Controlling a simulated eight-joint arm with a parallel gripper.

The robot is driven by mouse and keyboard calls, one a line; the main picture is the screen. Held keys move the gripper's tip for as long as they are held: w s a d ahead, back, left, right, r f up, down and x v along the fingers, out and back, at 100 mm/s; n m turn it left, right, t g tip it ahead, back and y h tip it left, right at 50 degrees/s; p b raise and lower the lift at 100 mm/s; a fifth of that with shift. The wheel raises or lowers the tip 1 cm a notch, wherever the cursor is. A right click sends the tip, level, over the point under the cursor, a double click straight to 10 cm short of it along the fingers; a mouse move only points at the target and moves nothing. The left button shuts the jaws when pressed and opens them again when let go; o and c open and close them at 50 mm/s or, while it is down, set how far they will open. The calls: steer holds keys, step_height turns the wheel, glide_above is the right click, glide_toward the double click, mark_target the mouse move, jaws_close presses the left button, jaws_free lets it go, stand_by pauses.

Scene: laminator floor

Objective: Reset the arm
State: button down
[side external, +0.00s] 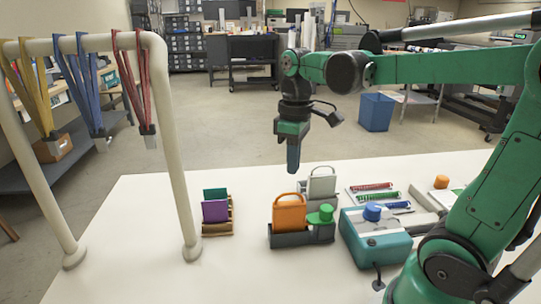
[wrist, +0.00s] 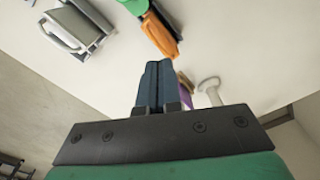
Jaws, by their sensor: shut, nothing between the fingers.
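My gripper (side external: 293,168) hangs from my green arm, pointing down above the white table. In the wrist view the orange tag (wrist: 160,36) lies just beyond the fingertips.
A cream rack (side external: 178,150) with yellow, blue and red lanyards stands at the left. A wooden holder (side external: 218,229) has purple and green cards. A teal machine (side external: 374,240) with a blue knob sits right of the dark holder. The table's front middle (side external: 250,280) is clear.

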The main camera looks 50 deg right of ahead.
steer(key=shift+a, duration=0.1)
steer(key=shift+a+t, duration=0.3)
steer(key=a+f+m+t, duration=0.3)
steer(key=a+t, duration=0.3)
steer(key=a, duration=0.1)
steer(key=shift+s+f+t, duration=0.2)
steer(key=shift+s+t, duration=0.1)
stand_by(0.4)
